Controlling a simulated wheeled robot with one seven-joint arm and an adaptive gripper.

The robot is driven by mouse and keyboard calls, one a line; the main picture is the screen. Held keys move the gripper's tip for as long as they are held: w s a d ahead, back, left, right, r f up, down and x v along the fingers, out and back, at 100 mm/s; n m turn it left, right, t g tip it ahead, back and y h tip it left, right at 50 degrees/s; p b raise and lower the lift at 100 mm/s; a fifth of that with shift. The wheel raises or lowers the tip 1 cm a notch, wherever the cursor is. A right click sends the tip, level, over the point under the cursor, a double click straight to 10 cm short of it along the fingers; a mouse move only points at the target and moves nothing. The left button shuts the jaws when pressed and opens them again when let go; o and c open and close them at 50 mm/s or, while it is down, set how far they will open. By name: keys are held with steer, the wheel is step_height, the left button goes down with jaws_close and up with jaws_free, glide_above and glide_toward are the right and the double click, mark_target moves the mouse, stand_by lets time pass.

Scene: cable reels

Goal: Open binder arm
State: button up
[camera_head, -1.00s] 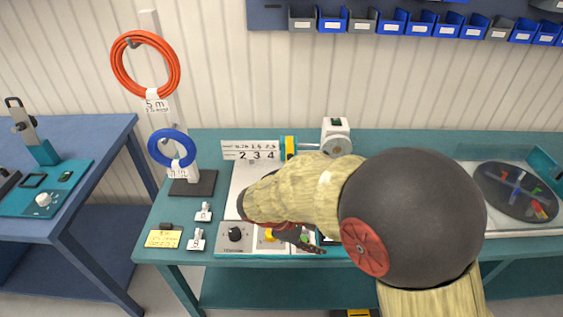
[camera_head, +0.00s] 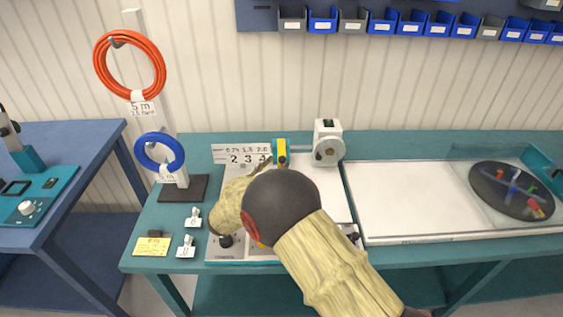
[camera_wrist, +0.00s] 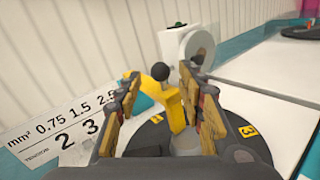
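The yellow binder arm (camera_wrist: 172,103) with a black ball knob (camera_wrist: 161,73) stands up in the wrist view, above a black round disc (camera_wrist: 245,131). My gripper (camera_wrist: 160,80) is open, with one finger on each side of the yellow arm. The knob shows between the fingertips; I cannot tell whether either finger touches the arm. In the head view my own arm hides the gripper and most of the disc.
A panel with numbers (camera_head: 240,154) stands at the back left of the machine, and a white reel unit (camera_head: 328,143) behind it. Orange (camera_head: 129,65) and blue (camera_head: 158,152) cable coils hang at left. A white board (camera_head: 400,200) lies at right.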

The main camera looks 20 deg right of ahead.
mark_target(282, 160)
steer(key=shift+b+x, duration=0.55)
steer(key=shift+x, duration=1.7)
jaws_close()
